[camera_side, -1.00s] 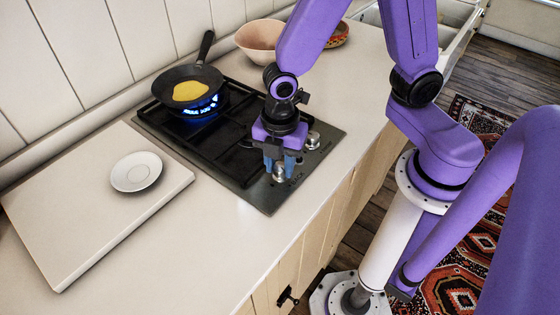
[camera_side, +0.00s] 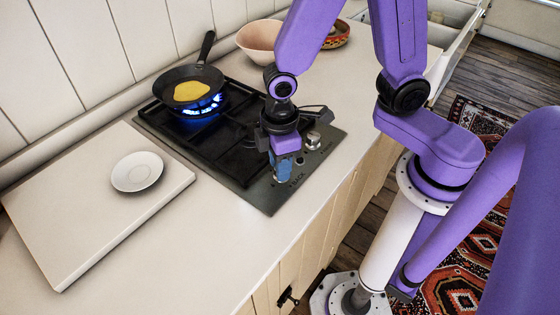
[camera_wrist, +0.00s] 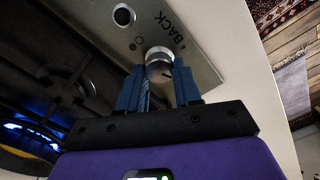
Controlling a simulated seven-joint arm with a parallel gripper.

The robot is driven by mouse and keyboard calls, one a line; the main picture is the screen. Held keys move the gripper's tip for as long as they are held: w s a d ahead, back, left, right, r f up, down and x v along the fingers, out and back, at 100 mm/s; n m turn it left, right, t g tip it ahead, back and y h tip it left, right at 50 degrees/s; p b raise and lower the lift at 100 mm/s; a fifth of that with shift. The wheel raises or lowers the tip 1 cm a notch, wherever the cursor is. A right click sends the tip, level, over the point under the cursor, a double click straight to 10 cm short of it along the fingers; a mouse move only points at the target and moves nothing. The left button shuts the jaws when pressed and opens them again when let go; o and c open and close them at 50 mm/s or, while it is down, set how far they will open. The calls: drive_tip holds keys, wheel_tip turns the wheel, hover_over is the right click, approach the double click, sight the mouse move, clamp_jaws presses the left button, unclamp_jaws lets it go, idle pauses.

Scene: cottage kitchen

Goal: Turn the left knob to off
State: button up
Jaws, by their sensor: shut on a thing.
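The left knob (camera_wrist: 158,56) is a short silver cylinder on the hob's front panel, beside the printed word BACK. It shows between my blue fingers in the wrist view. My gripper (camera_side: 281,177) is down at the panel, shut on this knob, with one finger on each side (camera_wrist: 159,84). In the side view the fingers hide most of the knob. The back burner's blue flame (camera_side: 203,107) is lit under a black pan (camera_side: 165,86) holding something yellow (camera_side: 191,91).
The right knob (camera_side: 313,138) stands farther along the panel. A white board (camera_side: 75,225) with a small plate (camera_side: 137,172) lies left of the hob (camera_side: 225,170). Bowls (camera_side: 262,38) stand behind. The front countertop is clear.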

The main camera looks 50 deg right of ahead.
drive_tip(key=m, duration=0.5)
drive_tip(key=shift+d+m, duration=0.1)
drive_tip(key=shift+m, duration=0.2)
drive_tip(key=m, duration=1.1)
drive_tip(key=shift+d+m, duration=0.15)
drive_tip(key=shift+m, duration=0.15)
drive_tip(key=m, duration=0.5)
drive_tip(key=shift+m, duration=0.3)
drive_tip(key=o, duration=1)
drive_tip(key=shift+o, duration=0.2)
drive_tip(key=shift+r, duration=0.1)
wheel_tip(320, 180, up, 17)
